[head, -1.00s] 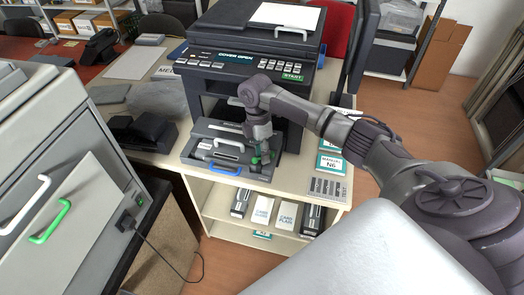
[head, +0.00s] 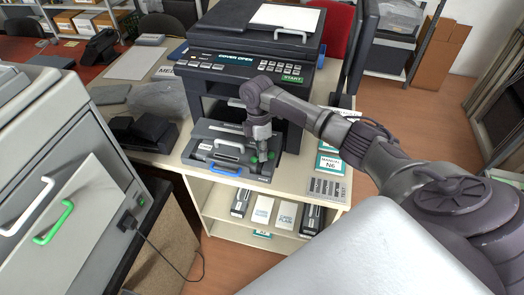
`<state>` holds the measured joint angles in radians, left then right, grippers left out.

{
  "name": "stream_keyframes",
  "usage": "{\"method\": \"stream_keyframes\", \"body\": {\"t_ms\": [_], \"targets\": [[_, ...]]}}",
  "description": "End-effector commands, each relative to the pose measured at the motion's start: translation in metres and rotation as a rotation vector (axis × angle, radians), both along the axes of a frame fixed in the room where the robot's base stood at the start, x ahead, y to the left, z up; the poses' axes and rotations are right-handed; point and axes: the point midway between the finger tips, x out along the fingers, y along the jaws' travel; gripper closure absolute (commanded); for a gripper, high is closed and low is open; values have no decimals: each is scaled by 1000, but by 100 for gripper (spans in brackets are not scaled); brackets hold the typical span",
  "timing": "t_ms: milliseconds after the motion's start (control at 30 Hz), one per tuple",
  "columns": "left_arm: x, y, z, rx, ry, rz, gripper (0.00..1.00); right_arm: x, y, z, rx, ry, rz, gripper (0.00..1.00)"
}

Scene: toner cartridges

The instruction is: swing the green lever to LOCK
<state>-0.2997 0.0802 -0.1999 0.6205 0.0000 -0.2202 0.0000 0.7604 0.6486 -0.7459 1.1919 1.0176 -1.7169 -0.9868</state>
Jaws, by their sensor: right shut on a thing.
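The green lever (head: 271,156) is on the right end of the grey toner tray unit (head: 192,150), which sits pulled out in front of the dark printer (head: 262,50). Only small green parts show beside my fingers. My right gripper (head: 262,156) points down over that end and is shut on the green lever. The fingers hide most of it, and no LOCK marking can be read. The tray unit also has a white handle (head: 229,143) and a blue front handle (head: 225,172). The printer display reads COVER OPEN. My left gripper is not in view.
A black device (head: 150,130) stands left of the tray unit. Manual cards (head: 328,163) lie on the table to the right. A shelf with boxes (head: 262,210) is below. A grey cabinet (head: 50,140) with white and green handles is at left.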

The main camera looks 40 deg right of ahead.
Motion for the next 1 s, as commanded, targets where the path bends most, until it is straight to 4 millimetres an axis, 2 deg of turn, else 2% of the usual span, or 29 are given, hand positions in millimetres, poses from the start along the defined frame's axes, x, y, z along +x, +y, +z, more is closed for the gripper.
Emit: {"method": "stream_keyframes", "body": {"t_ms": [100, 500, 700, 1000], "targets": [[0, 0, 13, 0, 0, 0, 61, 3, -1, 4, 2, -1, -86, 100], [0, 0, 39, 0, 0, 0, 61, 10, -6, 4, 3, -1, -394, 100], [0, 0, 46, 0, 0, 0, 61, 13, -9, 3, 2, -2, -504, 100], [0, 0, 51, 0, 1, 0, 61, 15, -11, 2, 1, -4, -580, 100]]}}
